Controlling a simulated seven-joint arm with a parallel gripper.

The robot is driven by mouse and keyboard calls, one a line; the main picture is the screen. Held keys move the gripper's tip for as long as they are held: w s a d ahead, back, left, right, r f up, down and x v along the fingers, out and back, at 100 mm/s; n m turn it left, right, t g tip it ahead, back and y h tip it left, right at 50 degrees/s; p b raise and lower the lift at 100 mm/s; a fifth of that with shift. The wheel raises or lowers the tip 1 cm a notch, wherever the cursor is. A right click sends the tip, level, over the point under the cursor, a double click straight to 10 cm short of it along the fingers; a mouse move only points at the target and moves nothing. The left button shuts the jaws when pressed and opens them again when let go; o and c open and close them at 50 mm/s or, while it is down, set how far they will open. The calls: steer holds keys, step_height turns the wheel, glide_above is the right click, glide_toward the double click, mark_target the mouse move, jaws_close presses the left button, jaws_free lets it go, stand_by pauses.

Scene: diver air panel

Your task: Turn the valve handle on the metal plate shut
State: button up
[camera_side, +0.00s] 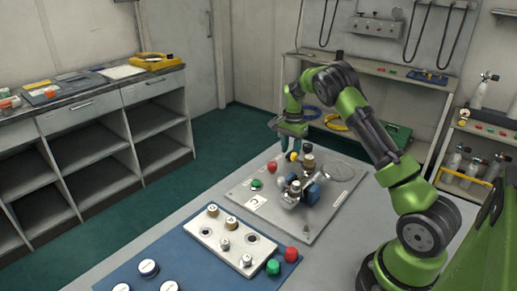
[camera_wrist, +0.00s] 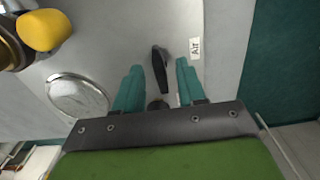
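The metal plate (camera_side: 325,218) lies on the grey table in the side view, and its bare surface (camera_wrist: 110,30) fills much of the wrist view. The valve handle (camera_wrist: 159,62) is a slim black lever on the plate, beside a white "AIR" label (camera_wrist: 195,48). My gripper (camera_wrist: 159,68) has two teal fingers, open, one on each side of the handle with visible gaps. Whether the fingertips are level with the handle is hard to tell. In the side view my gripper (camera_side: 291,148) points down over the plate's far edge, and the handle cannot be made out there.
A yellow knob (camera_wrist: 44,29) on a brass fitting and a round disc (camera_wrist: 79,96) are left of the handle in the wrist view. Valves with a blue part (camera_side: 311,195) stand mid-plate. A white block (camera_side: 213,240) with fittings lies on a blue mat (camera_side: 190,258) nearer the camera.

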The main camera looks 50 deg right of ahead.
step_height(320, 180, up, 17)
stand_by(0.4)
steer(key=s+a+r+n+t+y, duration=0.1)
steer(key=s+a+n+t, duration=0.2)
steer(key=s+a+n, duration=0.4)
steer(key=s+a+r+n+t+y, duration=0.1)
steer(key=s+a+n+t, duration=0.3)
steer(key=s+a, duration=1.1)
steer(key=a+r+n, duration=0.1)
steer(key=a+n, duration=0.2)
steer(key=a, duration=0.5)
steer(key=shift+r, duration=0.2)
